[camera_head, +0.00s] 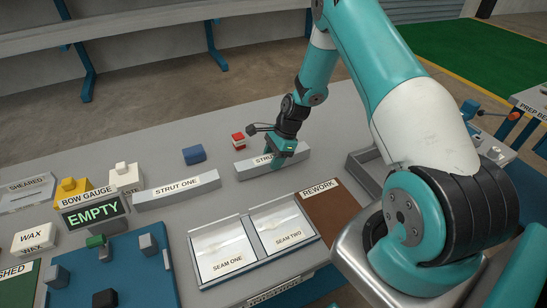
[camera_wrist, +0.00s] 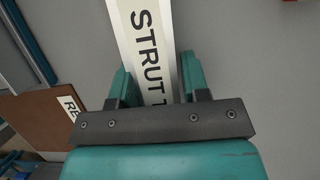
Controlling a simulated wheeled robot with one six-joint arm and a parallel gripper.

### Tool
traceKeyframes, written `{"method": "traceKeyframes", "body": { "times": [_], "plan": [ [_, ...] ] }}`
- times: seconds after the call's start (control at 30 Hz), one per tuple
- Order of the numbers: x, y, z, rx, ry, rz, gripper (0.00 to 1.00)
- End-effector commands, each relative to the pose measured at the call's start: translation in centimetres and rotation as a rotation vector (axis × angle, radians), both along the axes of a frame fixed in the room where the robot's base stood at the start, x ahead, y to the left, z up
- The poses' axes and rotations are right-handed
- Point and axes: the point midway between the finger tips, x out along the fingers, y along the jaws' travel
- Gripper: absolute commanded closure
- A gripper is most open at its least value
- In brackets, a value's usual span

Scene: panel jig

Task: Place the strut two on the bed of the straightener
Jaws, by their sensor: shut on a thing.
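Strut two is a pale grey bar (camera_head: 243,169) with a white label reading "STRUT", the rest covered by my gripper (camera_head: 284,150). In the wrist view the strut (camera_wrist: 150,40) runs between my two teal fingers (camera_wrist: 155,85), which are shut on its sides. It lies at or just above the grey table; I cannot tell if it touches. No label reading straightener is visible. A blue bed (camera_head: 135,285) with several upright blocks and a green part stands at the lower left; I cannot tell for sure that it is the straightener.
Strut one (camera_head: 178,190) lies left of my gripper. A blue block (camera_head: 194,155) and a red-and-white block (camera_head: 238,140) stand nearby. The seam tray (camera_head: 228,274) and brown rework board (camera_head: 335,212) lie in front. An "EMPTY" sign (camera_head: 92,214) stands behind the blue bed.

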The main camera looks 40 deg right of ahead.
Motion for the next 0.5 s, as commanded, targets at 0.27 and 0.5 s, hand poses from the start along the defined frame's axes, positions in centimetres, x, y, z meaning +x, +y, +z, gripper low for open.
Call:
{"method": "traceKeyframes", "body": {
  "times": [0.27, 0.5],
  "plan": [
    [0.02, -0.03, -0.41, 0.0, -0.001, 0.0, 0.9],
    [-0.01, -0.04, -0.72, 0.0, 0.0, 0.0, 0.37]
  ]
}}
